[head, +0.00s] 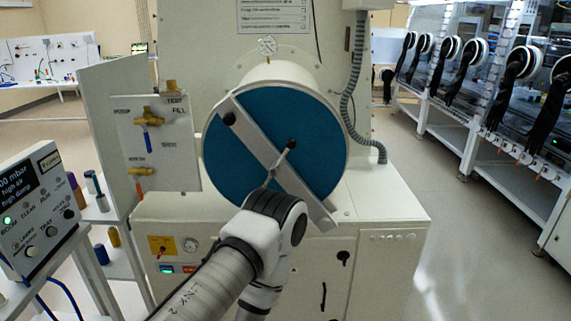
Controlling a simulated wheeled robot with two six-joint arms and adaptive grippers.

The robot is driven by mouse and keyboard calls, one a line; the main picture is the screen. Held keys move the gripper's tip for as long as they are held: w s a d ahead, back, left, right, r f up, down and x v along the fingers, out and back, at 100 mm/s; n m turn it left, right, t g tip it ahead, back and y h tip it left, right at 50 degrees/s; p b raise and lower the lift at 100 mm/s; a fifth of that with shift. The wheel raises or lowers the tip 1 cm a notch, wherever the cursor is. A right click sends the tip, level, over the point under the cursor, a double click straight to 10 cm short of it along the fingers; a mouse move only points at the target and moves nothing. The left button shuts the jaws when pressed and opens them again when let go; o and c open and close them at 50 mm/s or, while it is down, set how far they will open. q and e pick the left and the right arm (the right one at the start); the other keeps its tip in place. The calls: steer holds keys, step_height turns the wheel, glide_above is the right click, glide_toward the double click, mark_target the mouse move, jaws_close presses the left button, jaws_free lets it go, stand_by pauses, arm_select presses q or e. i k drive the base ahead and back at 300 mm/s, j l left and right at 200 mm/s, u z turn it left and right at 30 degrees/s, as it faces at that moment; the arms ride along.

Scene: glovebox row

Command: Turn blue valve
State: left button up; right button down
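The blue valve (149,141) is a small blue lever hanging straight down from a brass fitting on the pale panel (180,160) left of the round blue door. The panel has labels by the valve, some too small to read. One of my arms, apparently the left, comes in from the bottom, left of centre. Its wrist is in front of the lower part of the blue door (235,160), to the right of the valve and apart from it. My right gripper is not in view.
A second brass valve (141,171) with a red lever sits below the blue one. The door has a diagonal bar (250,133) and a black-knobbed lever (291,144). A control box (38,215) stands at left. Gloveboxes (500,75) line the right, with open floor before them.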

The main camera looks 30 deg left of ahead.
mark_target(144, 125)
steer(key=u, duration=2.5)
steer(key=z, duration=1.45)
steer(key=i+j+u, duration=0.5)
steer(key=i+j, duration=0.25)
steer(key=j, duration=0.1)
